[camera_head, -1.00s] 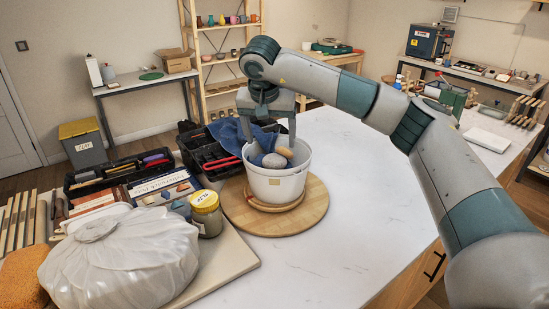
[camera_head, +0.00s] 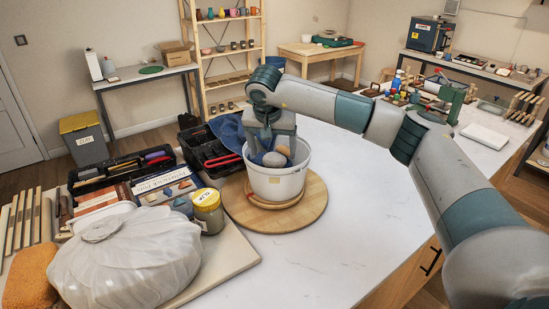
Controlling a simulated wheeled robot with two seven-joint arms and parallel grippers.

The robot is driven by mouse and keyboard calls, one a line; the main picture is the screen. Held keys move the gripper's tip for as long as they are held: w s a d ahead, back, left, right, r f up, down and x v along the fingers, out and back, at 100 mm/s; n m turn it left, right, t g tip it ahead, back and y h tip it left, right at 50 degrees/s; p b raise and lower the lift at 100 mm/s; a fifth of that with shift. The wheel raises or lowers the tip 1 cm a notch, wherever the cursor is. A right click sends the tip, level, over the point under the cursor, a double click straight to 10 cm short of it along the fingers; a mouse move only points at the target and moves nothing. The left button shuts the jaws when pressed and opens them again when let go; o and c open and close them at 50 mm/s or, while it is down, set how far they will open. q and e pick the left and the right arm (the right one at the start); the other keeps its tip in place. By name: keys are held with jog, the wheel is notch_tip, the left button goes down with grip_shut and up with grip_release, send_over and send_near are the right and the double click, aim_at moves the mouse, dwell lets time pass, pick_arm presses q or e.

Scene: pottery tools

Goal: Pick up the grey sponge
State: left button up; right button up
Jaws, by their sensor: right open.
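A white bucket (camera_head: 277,184) stands on a round wooden board on the table. In its mouth, a rounded grey piece (camera_head: 273,160) shows, which looks like the grey sponge. A smaller beige piece (camera_head: 284,150) lies beside it, and blue cloth hangs at the left rim. My right gripper (camera_head: 271,150) points down into the bucket mouth, open, with its fingers on either side of these pieces. Whether the fingers touch the sponge cannot be told. My left gripper is not in view.
The round wooden board (camera_head: 309,207) carries the bucket. A black tool caddy (camera_head: 205,150) stands close on the left. A yellow-lidded jar (camera_head: 208,211) and a plastic-wrapped lump (camera_head: 125,260) are front left, with an orange sponge (camera_head: 30,278). The white table (camera_head: 350,230) is clear at right.

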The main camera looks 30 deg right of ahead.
aim_at(274, 157)
jog(key=p+x, duration=0.1)
jog(key=x, duration=0.1)
jog(key=shift+w+d+f, duration=0.15)
jog(key=shift+d+f, duration=0.05)
jog(key=shift+f, duration=0.1)
jog(key=shift+w+d+f+p, duration=0.1)
jog(key=shift+f+p, duration=0.2)
jog(key=shift+f, duration=0.05)
jog(key=shift+c, duration=0.4)
jog(key=c, duration=0.7)
